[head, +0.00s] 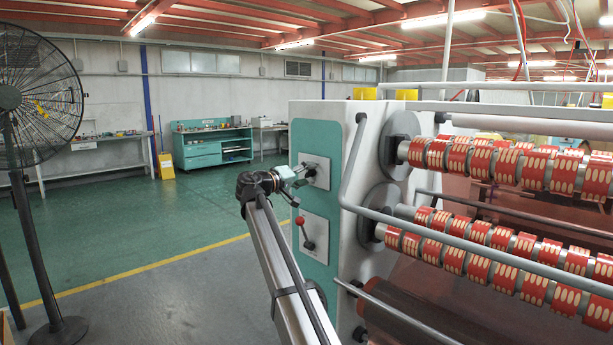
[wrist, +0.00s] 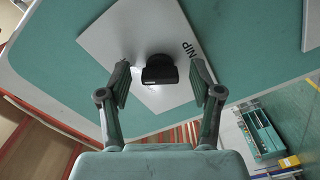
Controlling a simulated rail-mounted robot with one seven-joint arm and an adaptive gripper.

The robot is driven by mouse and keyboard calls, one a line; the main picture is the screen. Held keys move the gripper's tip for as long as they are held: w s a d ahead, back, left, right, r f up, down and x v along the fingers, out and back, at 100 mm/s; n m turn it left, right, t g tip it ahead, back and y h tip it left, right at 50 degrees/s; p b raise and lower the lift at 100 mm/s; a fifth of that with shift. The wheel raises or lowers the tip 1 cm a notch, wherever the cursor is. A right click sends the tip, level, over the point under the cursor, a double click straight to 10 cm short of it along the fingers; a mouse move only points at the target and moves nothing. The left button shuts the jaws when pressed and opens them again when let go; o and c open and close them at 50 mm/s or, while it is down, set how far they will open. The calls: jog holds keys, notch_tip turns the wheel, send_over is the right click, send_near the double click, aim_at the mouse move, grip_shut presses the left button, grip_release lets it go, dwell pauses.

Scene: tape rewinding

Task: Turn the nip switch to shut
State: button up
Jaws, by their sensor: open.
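The nip switch (wrist: 160,70) is a black knob on a pale square plate (wrist: 120,38) lettered NIP in the wrist view. The plate looks tilted there. My gripper (wrist: 161,84) is open, with one finger on each side of the knob and a visible gap at each side. Whether the fingertips reach past the knob's face is hard to tell. In the head view my gripper (head: 297,174) is at the upper plate (head: 323,168) on the machine's teal side panel. The knob is hard to make out there.
Below it, a second plate (head: 316,228) carries a red-knobbed lever (head: 300,221). The machine's grey bent rail (head: 351,165) and rollers with red tape (head: 480,160) are at the right. A fan (head: 12,100) stands at the left. The green floor (head: 120,215) between is clear.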

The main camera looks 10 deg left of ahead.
jog(key=v, duration=1.1)
jog(key=shift+s+a, duration=0.25)
jog(key=shift+s, duration=0.05)
